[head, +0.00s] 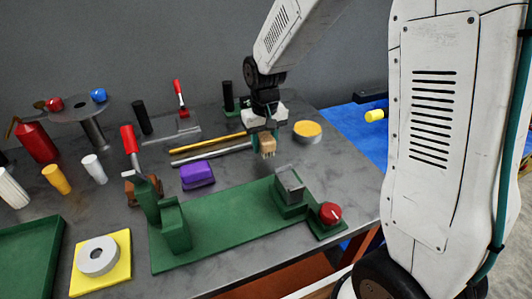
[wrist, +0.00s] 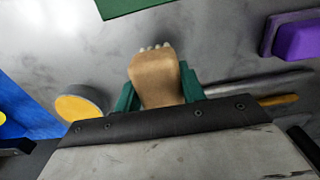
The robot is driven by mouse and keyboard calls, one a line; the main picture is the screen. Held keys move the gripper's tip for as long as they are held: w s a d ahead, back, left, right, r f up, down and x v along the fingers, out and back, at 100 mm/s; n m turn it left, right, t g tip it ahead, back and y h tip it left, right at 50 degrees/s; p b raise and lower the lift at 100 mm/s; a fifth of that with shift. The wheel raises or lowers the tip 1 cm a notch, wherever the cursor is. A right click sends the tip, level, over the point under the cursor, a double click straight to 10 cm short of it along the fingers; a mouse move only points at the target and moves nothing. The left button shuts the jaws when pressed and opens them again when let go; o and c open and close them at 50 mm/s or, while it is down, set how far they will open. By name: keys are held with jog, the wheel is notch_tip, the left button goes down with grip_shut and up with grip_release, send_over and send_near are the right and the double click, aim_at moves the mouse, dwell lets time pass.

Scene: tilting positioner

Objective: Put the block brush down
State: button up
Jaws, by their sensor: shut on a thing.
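The block brush (head: 267,145) is a small tan wooden block with pale bristles on its lower end. My gripper (head: 264,138) is shut on it, with a green finger on either side, and holds it with the bristles downward. It appears to be above the grey table (head: 340,174); the exact height is hard to tell. In the wrist view the brush (wrist: 155,78) sits between the green fingers (wrist: 158,96), bristles at its far end.
A round tin with a yellow top (head: 307,131) stands just right of the brush. A purple block (head: 197,174) and two rods (head: 210,152) lie to the left. A green fixture (head: 225,225) with a red knob (head: 330,212) is in front. Bare table lies between them.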

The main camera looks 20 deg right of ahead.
aim_at(265, 136)
jog(key=shift+f, duration=1.95)
jog(key=shift+f, duration=0.15)
jog(key=o, duration=1.1)
notch_tip(265, 136, up, 12)
jog(key=shift+s+r, duration=0.1)
jog(key=shift+r, duration=0.1)
jog(key=s+d+r, duration=0.1)
jog(key=s+r, duration=0.3)
jog(key=s, duration=0.9)
jog(key=s+d+r+t, duration=0.1)
jog(key=s+r, duration=0.3)
jog(key=s, duration=1)
jog(key=shift+s+d, duration=0.3)
jog(key=shift+d, duration=0.3)
